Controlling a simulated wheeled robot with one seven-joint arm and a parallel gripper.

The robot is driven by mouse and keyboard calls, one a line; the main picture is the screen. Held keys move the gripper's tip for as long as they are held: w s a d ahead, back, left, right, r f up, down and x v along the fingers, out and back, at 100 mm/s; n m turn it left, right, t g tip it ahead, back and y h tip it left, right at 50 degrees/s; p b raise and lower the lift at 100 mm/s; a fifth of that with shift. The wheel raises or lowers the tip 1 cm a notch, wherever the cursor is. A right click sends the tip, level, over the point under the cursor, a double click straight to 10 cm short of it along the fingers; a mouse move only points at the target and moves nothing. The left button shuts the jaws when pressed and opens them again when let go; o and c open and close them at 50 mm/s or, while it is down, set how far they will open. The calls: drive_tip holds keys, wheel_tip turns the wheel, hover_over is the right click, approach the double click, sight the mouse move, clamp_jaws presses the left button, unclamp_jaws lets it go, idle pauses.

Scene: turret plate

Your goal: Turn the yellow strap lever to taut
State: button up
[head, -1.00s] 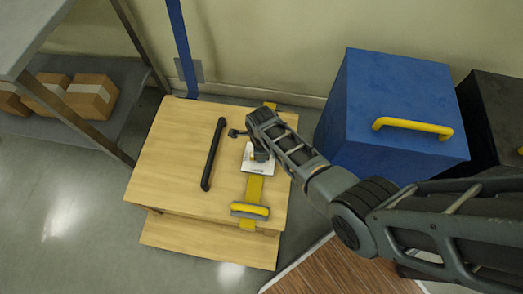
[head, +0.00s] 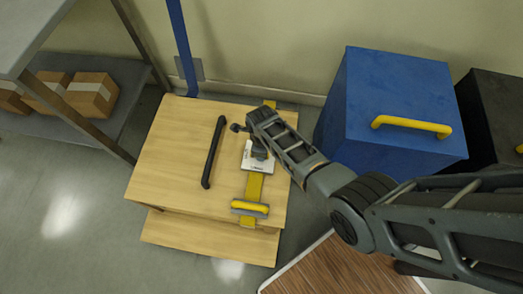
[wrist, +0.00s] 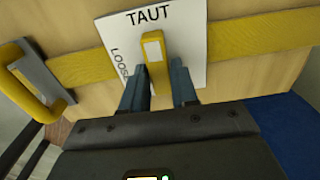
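The yellow strap lever (wrist: 155,65) stands over a white card marked TAUT at the top and LOOSE at the left. Its free end points toward the word TAUT. My gripper (wrist: 160,75) has its two blue-grey fingers on either side of the lever, close against it, and appears shut on it. The white card (wrist: 190,35) lies on a yellow strap (wrist: 245,32). In the head view my gripper (head: 259,150) is over the card (head: 257,168), and my wrist hides most of the lever.
The strap runs over a wooden crate top (head: 165,155) with a black bar handle (head: 213,152) to the left. A yellow-and-grey buckle (head: 250,208) is at the near end. A blue box (head: 390,90) with a yellow handle stands right. Shelves with cartons (head: 90,95) stand left.

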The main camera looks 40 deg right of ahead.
drive_tip(key=o, duration=0.3)
drive_tip(key=shift+o, duration=0.2)
wheel_tip(320, 180, up, 8)
drive_tip(key=shift+f+p, duration=0.1)
drive_tip(key=shift+p, duration=1.15)
